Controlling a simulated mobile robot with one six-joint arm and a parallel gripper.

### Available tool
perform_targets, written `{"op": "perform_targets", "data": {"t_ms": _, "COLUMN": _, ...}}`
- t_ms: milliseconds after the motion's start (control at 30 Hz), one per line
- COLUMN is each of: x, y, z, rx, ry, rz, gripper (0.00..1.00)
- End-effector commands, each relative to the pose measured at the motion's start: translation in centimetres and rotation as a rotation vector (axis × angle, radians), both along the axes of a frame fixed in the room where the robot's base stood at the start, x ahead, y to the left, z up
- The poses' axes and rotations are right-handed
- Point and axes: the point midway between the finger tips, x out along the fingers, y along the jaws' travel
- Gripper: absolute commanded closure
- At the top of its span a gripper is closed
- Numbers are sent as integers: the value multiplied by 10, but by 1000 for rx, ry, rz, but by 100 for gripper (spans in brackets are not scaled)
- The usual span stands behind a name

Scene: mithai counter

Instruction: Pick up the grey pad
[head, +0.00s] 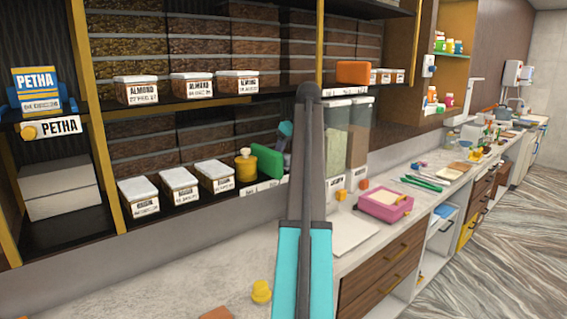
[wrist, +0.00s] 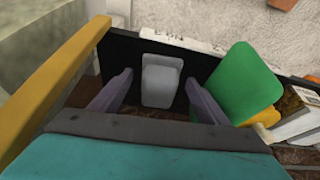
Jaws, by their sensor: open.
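The grey pad (wrist: 162,80) is a small, light grey, rounded block on a black shelf (wrist: 200,62) in the wrist view. My gripper (wrist: 158,82) is open, with one purple-grey finger on each side of the pad. The pad's top shows between the fingers, and I cannot tell whether either finger touches it. In the head view my arm stands in front of that part of the shelf, and I cannot make out the pad there.
A green block (wrist: 243,85) lies close to the right finger, and it also shows in the head view (head: 267,163). A yellow post (wrist: 72,70) stands to the left. A yellow bottle (head: 246,166) and raisin boxes (head: 180,185) share the shelf.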

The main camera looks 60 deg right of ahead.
Motion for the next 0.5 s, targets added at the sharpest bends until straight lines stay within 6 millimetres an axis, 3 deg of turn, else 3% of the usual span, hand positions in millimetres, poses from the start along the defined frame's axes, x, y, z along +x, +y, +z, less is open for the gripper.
{"op": "perform_targets", "data": {"t_ms": 133, "x": 0, "y": 0, "z": 0, "rx": 0, "ry": 0, "rz": 0, "gripper": 31}}
{"op": "perform_targets", "data": {"t_ms": 400, "x": -1, "y": 0, "z": 0, "rx": 0, "ry": 0, "rz": -1, "gripper": 76}}
{"op": "perform_targets", "data": {"t_ms": 500, "x": -1, "y": 0, "z": 0, "rx": 0, "ry": 0, "rz": -1, "gripper": 76}}
